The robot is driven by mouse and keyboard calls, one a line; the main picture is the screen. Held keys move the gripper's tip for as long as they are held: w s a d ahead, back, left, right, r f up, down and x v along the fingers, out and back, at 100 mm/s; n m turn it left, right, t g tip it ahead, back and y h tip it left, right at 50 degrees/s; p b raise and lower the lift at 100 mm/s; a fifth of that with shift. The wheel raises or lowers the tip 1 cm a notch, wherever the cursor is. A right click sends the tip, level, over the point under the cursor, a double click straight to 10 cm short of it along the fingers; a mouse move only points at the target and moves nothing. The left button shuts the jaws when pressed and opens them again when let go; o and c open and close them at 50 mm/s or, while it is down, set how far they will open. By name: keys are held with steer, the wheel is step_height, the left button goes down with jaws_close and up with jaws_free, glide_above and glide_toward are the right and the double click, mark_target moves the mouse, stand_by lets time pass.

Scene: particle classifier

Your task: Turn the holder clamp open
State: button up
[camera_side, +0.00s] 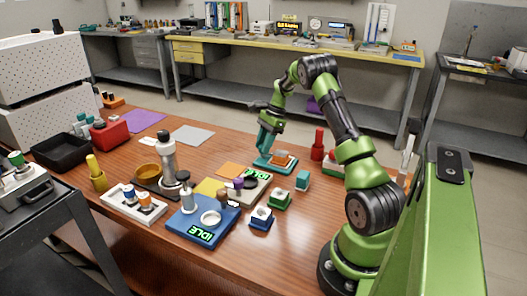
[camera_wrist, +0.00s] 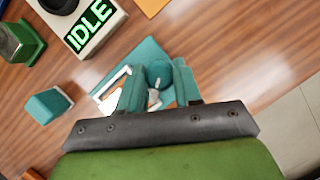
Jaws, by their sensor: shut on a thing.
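My gripper (camera_side: 266,142) reaches down over a teal holder (camera_side: 290,168) on the wooden table. In the wrist view the two teal fingers (camera_wrist: 160,92) stand on either side of a round teal clamp knob (camera_wrist: 158,72) with a pale mark, and are shut on it. The holder's teal base (camera_wrist: 148,46) shows behind the knob. A white frame-like part (camera_wrist: 108,92) lies to the left of the fingers. An orange-brown block (camera_side: 283,158) sits on the holder in the side view. The lower part of the knob is hidden by the fingers and wrist.
A grey device with an "IDLE" display (camera_wrist: 90,25) stands nearby, with a green block (camera_wrist: 20,42) and a teal block (camera_wrist: 47,105) left of the holder. A red cylinder-topped object (camera_side: 318,145) stands to the right. The front right of the table is clear.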

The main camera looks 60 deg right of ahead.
steer(key=n+g, duration=0.2)
steer(key=n, duration=0.3)
steer(key=shift+w+d+n, duration=0.1)
steer(key=shift+n, duration=0.2)
steer(key=n+g, duration=0.2)
steer(key=n, duration=0.3)
steer(key=shift+w+n, duration=0.1)
steer(key=shift+n, duration=0.3)
steer(key=o, duration=1)
steer(key=shift+o, duration=0.2)
step_height(320, 180, up, 10)
steer(key=shift+w+d, duration=0.3)
steer(key=shift+d, duration=0.15)
